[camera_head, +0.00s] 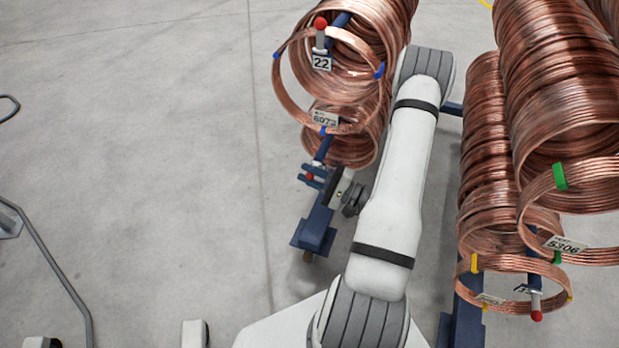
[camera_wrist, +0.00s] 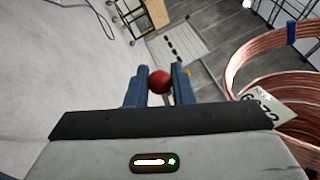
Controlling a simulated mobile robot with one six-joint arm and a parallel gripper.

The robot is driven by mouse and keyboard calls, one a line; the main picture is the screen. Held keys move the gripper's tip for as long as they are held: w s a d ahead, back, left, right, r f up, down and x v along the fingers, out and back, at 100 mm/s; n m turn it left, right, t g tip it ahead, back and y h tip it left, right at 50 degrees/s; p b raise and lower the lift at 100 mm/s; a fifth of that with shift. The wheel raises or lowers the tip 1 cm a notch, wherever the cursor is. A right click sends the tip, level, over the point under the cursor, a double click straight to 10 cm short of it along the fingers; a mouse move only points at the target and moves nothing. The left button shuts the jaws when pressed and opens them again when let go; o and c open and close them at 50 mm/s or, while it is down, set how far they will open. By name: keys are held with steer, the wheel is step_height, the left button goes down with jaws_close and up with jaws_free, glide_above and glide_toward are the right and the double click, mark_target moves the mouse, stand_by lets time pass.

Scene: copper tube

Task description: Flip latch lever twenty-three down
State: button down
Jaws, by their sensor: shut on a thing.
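My gripper (camera_head: 314,174) is at the lower end of the left copper rack, with its blue fingers on both sides of a red ball knob (camera_head: 309,177). In the wrist view the red knob (camera_wrist: 159,81) sits between the two fingers (camera_wrist: 158,88), which are shut on it. The rest of this lever is mostly hidden, and no number twenty-three plate can be read. Just above the gripper hangs a copper coil (camera_head: 352,148) on a blue arm. Higher up, another lever with a red knob (camera_head: 320,23) stands upright over a plate marked 22 (camera_head: 321,63).
Copper coils (camera_wrist: 285,70) with a paper tag lie close to the right of my gripper in the wrist view. More coils (camera_head: 487,170) hang on the right rack, with another red-knobbed lever (camera_head: 536,300) pointing down. The grey floor (camera_head: 150,150) at left is mostly clear.

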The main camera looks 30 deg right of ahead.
steer(key=shift+f+n+b, duration=0.45)
steer(key=shift+n+b, duration=0.4)
steer(key=shift+n, duration=0.35)
steer(key=c, duration=1.3)
jaws_free()
steer(key=shift+p+v, duration=0.7)
steer(key=shift+v, duration=3.25)
